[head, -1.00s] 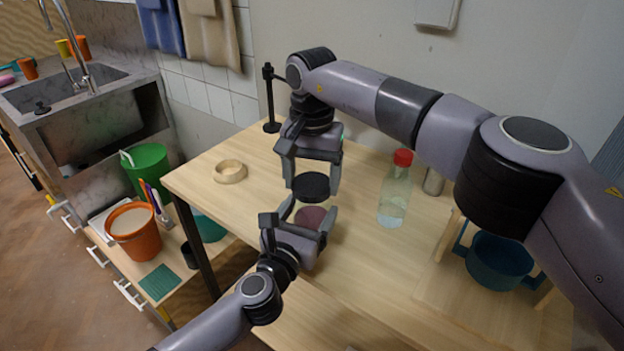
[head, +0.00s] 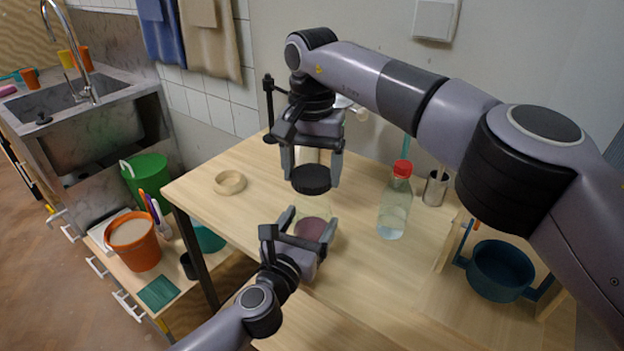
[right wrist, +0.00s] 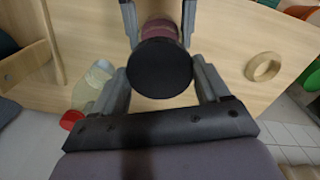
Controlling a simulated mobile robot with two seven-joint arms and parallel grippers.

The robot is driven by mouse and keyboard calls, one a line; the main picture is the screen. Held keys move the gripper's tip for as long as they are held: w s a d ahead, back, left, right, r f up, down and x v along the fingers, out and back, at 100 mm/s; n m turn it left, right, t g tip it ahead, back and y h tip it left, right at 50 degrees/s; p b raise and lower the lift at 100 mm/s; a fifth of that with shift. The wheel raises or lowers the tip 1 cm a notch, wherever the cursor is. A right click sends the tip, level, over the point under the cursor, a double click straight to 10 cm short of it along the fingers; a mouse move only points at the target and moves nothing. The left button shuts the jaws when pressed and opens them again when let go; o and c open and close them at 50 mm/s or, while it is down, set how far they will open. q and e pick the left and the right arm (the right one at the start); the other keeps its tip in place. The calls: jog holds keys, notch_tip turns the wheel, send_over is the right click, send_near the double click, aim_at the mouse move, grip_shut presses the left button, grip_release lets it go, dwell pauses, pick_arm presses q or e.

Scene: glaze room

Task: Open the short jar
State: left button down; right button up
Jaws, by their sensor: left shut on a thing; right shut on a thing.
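The short jar (head: 313,229) is clear with purple-pink contents and stands upright on the wooden table. My left gripper (head: 309,222) is shut around its body from the front. The round black lid (head: 311,179) is between the fingertips of my right gripper (head: 313,182), which is shut on it from above. The lid is level and appears raised above the jar, with a clear space or glass showing between it and the contents. In the right wrist view the lid (right wrist: 160,68) covers most of the jar (right wrist: 158,28). The jar's rim is hard to make out.
A bottle with a red cap (head: 395,208) and a metal cup (head: 435,188) stand to the right. A blue pot (head: 501,272) is farther right. A wooden ring (head: 229,183) lies to the left. A pale object behind my right gripper is partly hidden. The table front is clear.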

pick_arm(q)
grip_release()
